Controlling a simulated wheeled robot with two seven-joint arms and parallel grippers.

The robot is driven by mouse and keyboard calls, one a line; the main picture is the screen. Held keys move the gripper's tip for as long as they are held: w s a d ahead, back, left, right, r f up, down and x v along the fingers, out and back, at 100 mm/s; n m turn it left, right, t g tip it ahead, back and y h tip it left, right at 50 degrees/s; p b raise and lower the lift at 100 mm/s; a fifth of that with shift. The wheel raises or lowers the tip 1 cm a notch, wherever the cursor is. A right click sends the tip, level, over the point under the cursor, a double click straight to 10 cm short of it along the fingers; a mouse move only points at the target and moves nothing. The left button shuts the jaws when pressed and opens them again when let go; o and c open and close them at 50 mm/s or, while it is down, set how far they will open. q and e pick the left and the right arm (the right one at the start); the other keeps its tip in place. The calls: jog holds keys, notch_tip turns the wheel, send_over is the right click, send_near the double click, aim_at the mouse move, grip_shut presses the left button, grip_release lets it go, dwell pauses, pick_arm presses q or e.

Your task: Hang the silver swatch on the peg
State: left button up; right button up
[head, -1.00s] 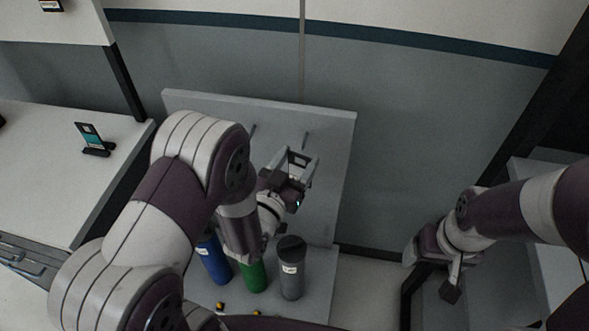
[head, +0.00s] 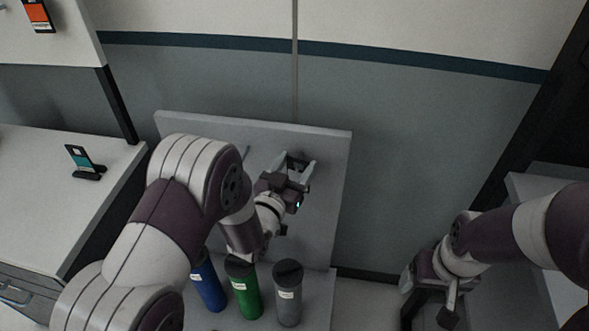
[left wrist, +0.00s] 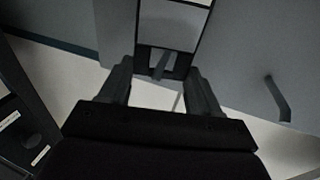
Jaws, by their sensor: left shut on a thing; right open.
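My left gripper (head: 298,172) is in front of the grey pegboard (head: 330,185), near its upper right part. It is shut on the silver swatch (left wrist: 172,24), a dark-framed card with a pale panel and an opening at its near end. In the left wrist view a grey peg (left wrist: 161,65) shows in that opening; I cannot tell whether it passes through. My right gripper (head: 449,305) is open and empty at the lower right, away from the board.
Blue (head: 208,288), green (head: 243,290) and grey (head: 288,297) rolls stand below the board. A teal card on a stand (head: 80,160) is on the left counter (head: 40,205). An orange card (head: 37,15) is at upper left. Clear wall lies right of the board.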

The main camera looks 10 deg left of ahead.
dwell(0.4)
pick_arm(q)
jog(key=o, duration=1.1)
